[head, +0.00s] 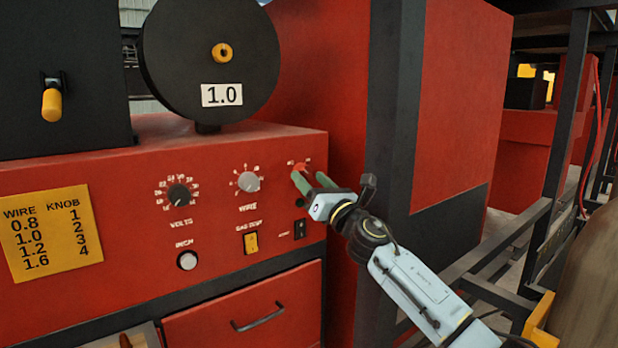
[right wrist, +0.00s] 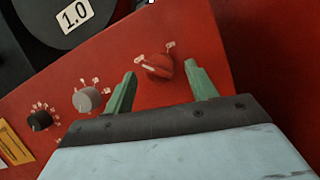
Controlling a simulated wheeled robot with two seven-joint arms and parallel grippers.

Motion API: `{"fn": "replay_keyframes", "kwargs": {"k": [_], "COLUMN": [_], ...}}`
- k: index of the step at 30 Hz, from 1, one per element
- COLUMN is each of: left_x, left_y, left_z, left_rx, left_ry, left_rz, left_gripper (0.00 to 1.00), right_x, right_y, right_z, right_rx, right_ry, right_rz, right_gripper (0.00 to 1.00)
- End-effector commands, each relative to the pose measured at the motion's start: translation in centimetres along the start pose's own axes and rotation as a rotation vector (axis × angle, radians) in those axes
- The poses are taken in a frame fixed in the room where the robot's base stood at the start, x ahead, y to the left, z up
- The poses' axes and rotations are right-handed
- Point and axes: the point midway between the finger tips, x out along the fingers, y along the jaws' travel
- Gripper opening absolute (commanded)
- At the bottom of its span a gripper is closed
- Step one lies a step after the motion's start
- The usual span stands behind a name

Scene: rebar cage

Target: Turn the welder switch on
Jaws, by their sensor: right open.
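The welder (head: 120,180) is a red cabinet with a front panel of knobs. Its red rotary switch (right wrist: 158,67) shows in the right wrist view, with small white marks above it. In the head view the switch (head: 300,168) is mostly hidden behind my right gripper. My right gripper (head: 312,181) has green fingers and is open. In the right wrist view its fingers (right wrist: 160,85) stand on either side of the switch, with gaps visible between them and it. I cannot tell how deep they reach. My left gripper is not in view.
A grey wire knob (head: 248,181) and a black volts knob (head: 178,194) lie left of the switch. A yellow gas switch (head: 251,242) and a drawer handle (head: 258,317) are below. A dark post (head: 392,120) stands close right of the panel.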

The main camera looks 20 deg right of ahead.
Motion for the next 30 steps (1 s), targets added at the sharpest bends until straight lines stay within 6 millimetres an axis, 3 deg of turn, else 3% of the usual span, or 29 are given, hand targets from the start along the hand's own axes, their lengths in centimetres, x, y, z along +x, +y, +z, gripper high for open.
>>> {"fn": "replay_keyframes", "kwargs": {"k": [6,15,25,30], "left_x": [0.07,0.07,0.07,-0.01], "left_y": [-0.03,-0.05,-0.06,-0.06], "left_z": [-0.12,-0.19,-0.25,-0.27], "left_rx": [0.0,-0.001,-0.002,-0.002], "left_ry": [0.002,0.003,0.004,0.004], "left_rz": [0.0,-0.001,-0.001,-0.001], "left_gripper": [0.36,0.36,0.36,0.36], "right_x": [1.34,1.47,1.44,1.44], "right_y": [0.05,0.05,0.03,0.05], "right_z": [-0.01,-0.05,-0.05,-0.05], "right_rx": [0.001,0.001,0.001,0.007], "right_ry": [0.0,0.001,0.001,0.001], "right_rz": [0.001,0.001,0.001,-0.002], "right_gripper": [0.57,0.57,0.15,0.13]}}
